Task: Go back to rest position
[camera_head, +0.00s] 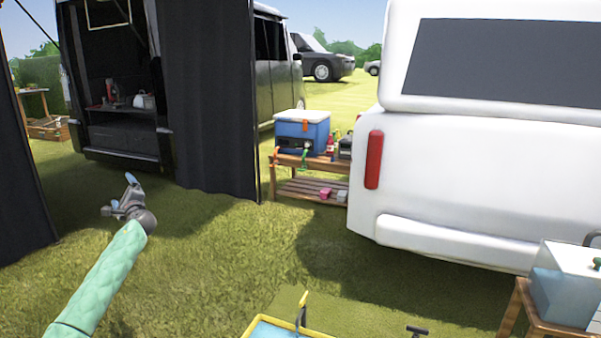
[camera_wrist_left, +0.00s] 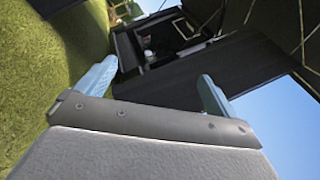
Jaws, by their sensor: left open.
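My left gripper (camera_head: 122,194) is at the end of my green-sleeved arm, raised over the grass on the left in the head view. Its two light blue fingers stand apart with nothing between them. They also show apart in the left wrist view (camera_wrist_left: 155,90), with the dark van's open back beyond them. The gripper touches nothing that I can see. My right gripper is in neither view.
A dark van (camera_head: 110,70) with an open back and a black curtain (camera_head: 210,100) stands behind. A white vehicle (camera_head: 460,190) fills the right. A wooden table (camera_head: 290,160) holds a blue cooler (camera_head: 302,129). A yellow-rimmed tray (camera_head: 252,325) is low in front. Grass (camera_head: 200,270) is open around my left arm.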

